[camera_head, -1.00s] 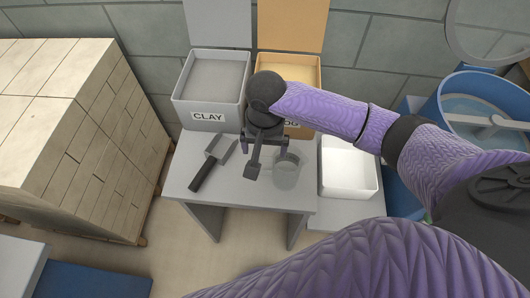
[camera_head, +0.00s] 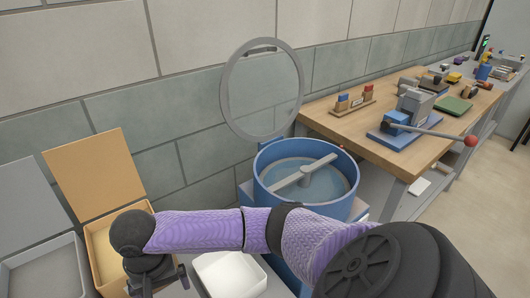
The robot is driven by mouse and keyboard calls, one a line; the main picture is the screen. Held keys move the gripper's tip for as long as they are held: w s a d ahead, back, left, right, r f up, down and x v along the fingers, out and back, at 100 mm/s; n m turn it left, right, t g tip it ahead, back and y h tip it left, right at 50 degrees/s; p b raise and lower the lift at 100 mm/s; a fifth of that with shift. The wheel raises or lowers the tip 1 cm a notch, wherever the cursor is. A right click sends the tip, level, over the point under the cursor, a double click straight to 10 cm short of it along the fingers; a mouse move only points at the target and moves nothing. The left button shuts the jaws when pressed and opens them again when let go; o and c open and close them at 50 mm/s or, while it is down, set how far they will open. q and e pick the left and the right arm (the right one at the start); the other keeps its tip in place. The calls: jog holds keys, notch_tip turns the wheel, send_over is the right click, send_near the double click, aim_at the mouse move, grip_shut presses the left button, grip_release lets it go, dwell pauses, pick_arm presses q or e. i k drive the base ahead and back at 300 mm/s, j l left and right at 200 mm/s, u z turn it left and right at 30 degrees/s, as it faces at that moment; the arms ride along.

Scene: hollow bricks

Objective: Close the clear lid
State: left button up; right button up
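The clear lid (camera_head: 262,88) is a round see-through disc with a grey rim. It stands raised and open against the wall, at the back of the blue mixer drum (camera_head: 300,203). The drum's top is uncovered, and a grey bar crosses its inside. My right gripper (camera_head: 165,284) is at the lower left, over the bins and well away from the lid. Its fingers look apart with nothing seen between them; the picture's bottom edge partly cuts them off. My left gripper is not in view.
An orange-lidded bin (camera_head: 104,255) and a grey bin (camera_head: 48,270) stand open at lower left. A white tray (camera_head: 230,274) lies beside my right forearm. A wooden workbench (camera_head: 375,150) with a lever press (camera_head: 410,118) stands right of the drum.

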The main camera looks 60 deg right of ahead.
aim_at(243, 51)
jog(key=z, duration=2.15)
